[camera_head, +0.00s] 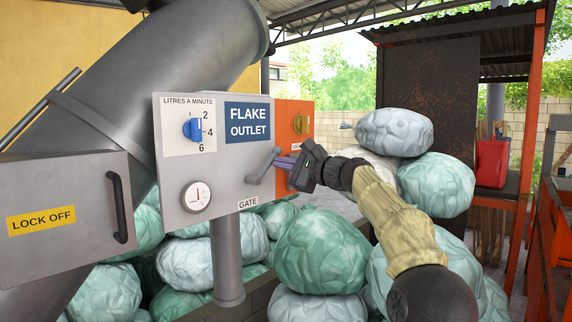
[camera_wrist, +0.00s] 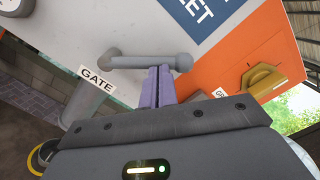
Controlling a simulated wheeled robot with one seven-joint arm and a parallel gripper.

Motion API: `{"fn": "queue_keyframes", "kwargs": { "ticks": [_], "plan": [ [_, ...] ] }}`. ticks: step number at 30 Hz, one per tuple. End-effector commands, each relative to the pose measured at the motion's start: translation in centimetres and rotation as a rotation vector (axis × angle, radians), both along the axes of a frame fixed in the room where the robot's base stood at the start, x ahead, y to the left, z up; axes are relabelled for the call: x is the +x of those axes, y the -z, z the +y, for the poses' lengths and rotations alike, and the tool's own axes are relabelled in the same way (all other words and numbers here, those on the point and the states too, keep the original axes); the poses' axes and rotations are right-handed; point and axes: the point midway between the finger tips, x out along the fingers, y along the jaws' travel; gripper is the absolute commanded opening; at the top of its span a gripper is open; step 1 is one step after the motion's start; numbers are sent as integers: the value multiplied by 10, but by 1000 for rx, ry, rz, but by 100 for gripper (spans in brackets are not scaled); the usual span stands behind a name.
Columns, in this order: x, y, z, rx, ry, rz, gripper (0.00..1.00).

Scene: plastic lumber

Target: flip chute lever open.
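The gate lever (camera_head: 262,166) is a grey cranked bar on the front of the grey panel (camera_head: 176,167), just above the "GATE" label (camera_head: 248,202). In the wrist view the lever (camera_wrist: 135,62) runs across the picture above the "GATE" label (camera_wrist: 97,79), with a rounded knob at its right end. My gripper (camera_head: 283,162) reaches in from the right. Its two purple fingers (camera_wrist: 160,72) are together, with their tips at the lever bar near the knob. I see nothing held between them; whether they touch the bar is unclear.
The panel also has a blue flow knob (camera_head: 193,129) and a dial gauge (camera_head: 196,197). An orange box with a yellow knob (camera_head: 300,124) is behind my gripper. A "LOCK OFF" box (camera_head: 60,212) stands left. Plastic-wrapped bales (camera_head: 322,252) crowd below and right.

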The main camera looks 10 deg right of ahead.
Motion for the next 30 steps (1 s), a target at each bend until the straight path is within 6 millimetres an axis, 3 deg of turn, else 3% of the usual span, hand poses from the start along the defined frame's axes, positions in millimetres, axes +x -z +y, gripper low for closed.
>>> {"fn": "queue_keyframes", "kwargs": {
  "ticks": [23, 30],
  "plan": [
    [0, 3, 6, 0, -13, 6, 0],
    [3, 19, -7, 3, -12, 7, 0]
  ]
}}
